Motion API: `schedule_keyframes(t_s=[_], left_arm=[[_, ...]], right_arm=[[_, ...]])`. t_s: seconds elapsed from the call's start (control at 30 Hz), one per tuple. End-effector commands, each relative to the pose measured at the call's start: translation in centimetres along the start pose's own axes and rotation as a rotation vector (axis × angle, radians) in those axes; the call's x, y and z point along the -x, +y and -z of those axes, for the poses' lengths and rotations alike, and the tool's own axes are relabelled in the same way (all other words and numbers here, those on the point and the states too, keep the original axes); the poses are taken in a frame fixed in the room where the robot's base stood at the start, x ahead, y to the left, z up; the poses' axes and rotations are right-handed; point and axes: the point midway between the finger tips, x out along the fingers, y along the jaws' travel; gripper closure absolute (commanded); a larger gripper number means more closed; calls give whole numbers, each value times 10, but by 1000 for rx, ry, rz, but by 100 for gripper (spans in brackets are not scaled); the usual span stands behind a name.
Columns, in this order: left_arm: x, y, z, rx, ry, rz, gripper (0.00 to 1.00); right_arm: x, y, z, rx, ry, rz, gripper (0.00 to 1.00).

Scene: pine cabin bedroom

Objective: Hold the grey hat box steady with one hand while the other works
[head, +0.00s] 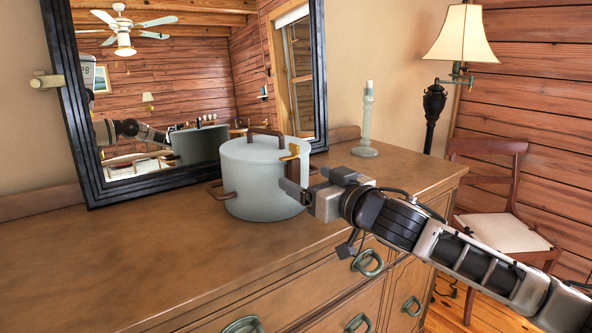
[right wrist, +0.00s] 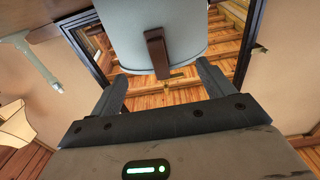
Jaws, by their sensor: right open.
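The grey hat box (head: 258,178) is a round grey drum with a lid, standing upright on the wooden dresser in front of the mirror. It has a brown handle (head: 268,133) on the lid, brown side handles (head: 216,190) and a brass-coloured clasp (head: 291,152). My right gripper (head: 302,182) is open at the box's right side, with its fingers close to the wall. In the right wrist view the box (right wrist: 120,25) lies ahead, and a brown handle (right wrist: 157,52) shows between the spread fingers (right wrist: 160,80). Contact cannot be told. My left gripper is not in view.
The dresser top (head: 90,270) is clear at left and front. A pale green candlestick (head: 366,120) stands right of the box. The framed mirror (head: 68,90) leans behind it. A lamp (head: 462,35) and a chair (head: 500,232) stand beyond the dresser's right end.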

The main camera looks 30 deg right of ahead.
Motion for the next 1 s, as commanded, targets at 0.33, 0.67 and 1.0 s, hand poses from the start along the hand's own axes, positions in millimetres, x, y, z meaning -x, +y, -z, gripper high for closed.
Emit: schedule_keyframes(t_s=[0.33,0.67,1.0], left_arm=[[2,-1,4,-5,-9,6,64],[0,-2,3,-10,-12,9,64],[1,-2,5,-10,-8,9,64]], right_arm=[[-43,1,1,-2,1,-1,19],[-51,0,0,1,0,-1,19],[-51,0,-1,0,-1,0,86]])
